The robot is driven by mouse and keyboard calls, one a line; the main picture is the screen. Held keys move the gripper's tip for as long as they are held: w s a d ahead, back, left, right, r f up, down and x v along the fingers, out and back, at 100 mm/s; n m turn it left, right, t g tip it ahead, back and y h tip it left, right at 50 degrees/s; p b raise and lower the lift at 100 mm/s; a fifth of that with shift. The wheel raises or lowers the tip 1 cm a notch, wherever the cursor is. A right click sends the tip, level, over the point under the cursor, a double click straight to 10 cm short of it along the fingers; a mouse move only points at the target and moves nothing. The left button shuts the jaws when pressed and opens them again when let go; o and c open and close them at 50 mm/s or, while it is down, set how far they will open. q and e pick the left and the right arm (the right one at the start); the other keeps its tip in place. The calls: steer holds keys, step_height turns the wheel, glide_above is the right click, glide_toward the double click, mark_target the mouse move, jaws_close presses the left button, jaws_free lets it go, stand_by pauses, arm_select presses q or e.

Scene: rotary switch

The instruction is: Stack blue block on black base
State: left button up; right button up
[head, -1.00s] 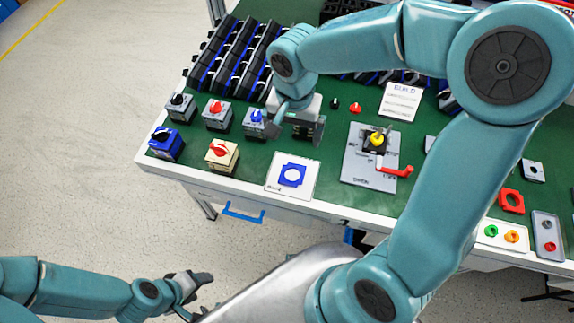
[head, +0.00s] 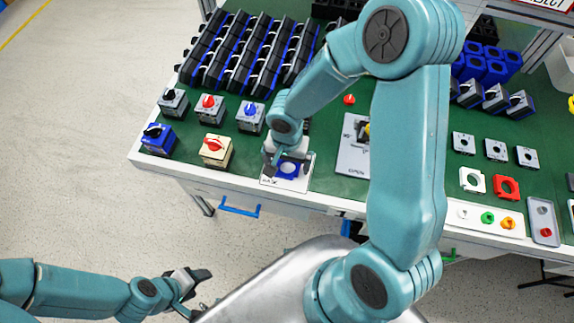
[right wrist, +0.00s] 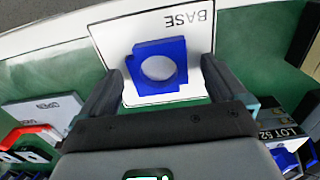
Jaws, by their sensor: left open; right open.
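The blue block (head: 288,170) is a square piece with a round opening, lying on a white card (right wrist: 112,38) marked BASE near the table's front edge. In the right wrist view, the blue block (right wrist: 160,88) lies between the fingers, with green and white gaps at its sides. My right gripper (head: 286,160) is open over it. Its fingers (right wrist: 163,80) stand either side, apart from the block. My left gripper (head: 194,284) is open, off the table at lower left. I cannot make out a black base on the card.
Several switch boxes (head: 208,108) stand left of the card. A grey plate (head: 350,158) lies to the right, partly behind my right arm. A rack of black and blue parts (head: 240,52) stands behind.

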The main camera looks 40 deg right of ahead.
steer(key=shift+s+d, duration=0.1)
steer(key=shift+s, duration=0.1)
steer(key=shift+c, duration=0.3)
steer(key=shift+w+f, duration=0.1)
steer(key=shift+w, duration=0.05)
steer(key=c, duration=1)
steer(key=shift+c, duration=0.3)
